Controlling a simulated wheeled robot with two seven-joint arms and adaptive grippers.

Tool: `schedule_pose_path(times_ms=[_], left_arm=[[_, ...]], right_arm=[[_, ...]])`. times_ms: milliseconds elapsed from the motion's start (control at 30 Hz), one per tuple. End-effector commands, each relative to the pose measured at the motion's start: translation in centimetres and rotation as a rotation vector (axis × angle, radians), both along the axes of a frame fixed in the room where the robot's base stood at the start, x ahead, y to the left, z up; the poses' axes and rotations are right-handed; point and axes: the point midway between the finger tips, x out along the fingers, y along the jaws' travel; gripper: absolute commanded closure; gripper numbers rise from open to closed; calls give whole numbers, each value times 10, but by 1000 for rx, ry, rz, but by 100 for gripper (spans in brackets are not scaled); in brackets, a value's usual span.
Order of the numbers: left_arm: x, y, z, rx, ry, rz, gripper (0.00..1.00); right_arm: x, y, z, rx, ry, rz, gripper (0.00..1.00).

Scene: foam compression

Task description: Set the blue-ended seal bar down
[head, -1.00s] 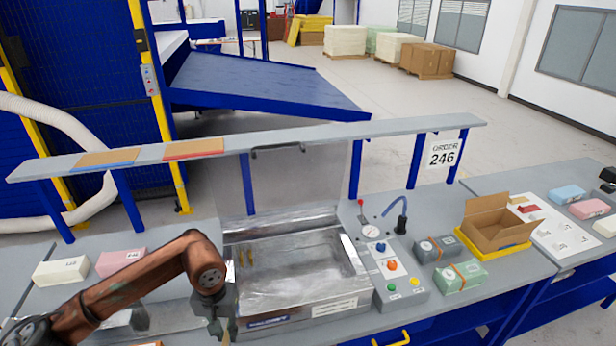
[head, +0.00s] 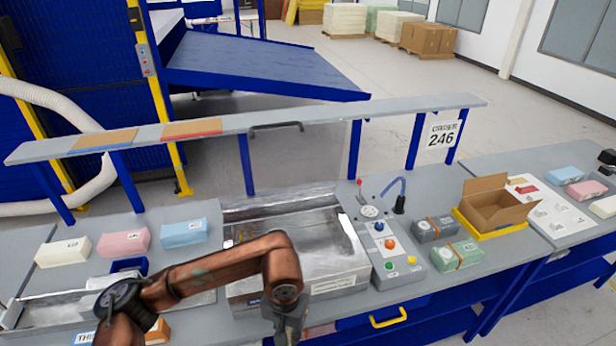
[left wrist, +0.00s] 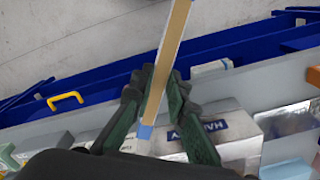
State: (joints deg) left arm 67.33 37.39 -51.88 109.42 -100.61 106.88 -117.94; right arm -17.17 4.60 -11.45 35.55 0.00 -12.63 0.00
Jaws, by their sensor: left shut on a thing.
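My left gripper (head: 288,332) is at the bottom edge of the head view, in front of the metal chamber machine (head: 340,284). In the left wrist view its green fingers (left wrist: 154,95) are shut on the seal bar (left wrist: 172,50), a long thin bar with a tan face and pale sides. A blue end (left wrist: 145,132) shows low between the fingers; the far end runs out of the top of the picture. The bar is held over the front edge of the bench. I cannot make the bar out in the head view. My right gripper is not in view.
An overhead shelf (head: 330,111) carries a blue-edged tan patch (head: 104,140) and a red-edged one (head: 191,128). Cream, pink and blue blocks (head: 184,232) line the bench's left. A button panel (head: 388,245), grey and green packs and an open carton (head: 492,208) stand right.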

Motion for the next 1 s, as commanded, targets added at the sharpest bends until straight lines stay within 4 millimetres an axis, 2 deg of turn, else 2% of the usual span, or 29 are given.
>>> schedule_pose_path(times_ms=[100,267,400,600,867,1000], left_arm=[[-12,-22,1,-2,1,-44,100],[-26,-45,2,-2,1,-90,100],[-46,-42,-19,-1,4,-73,100],[-71,-42,-40,-1,3,-51,100],[-48,-7,-43,1,0,16,100],[-36,17,-45,2,0,59,100]], right_arm=[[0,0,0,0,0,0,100],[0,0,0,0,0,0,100],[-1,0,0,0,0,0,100],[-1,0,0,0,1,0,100],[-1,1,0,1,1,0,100],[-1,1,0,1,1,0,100]])
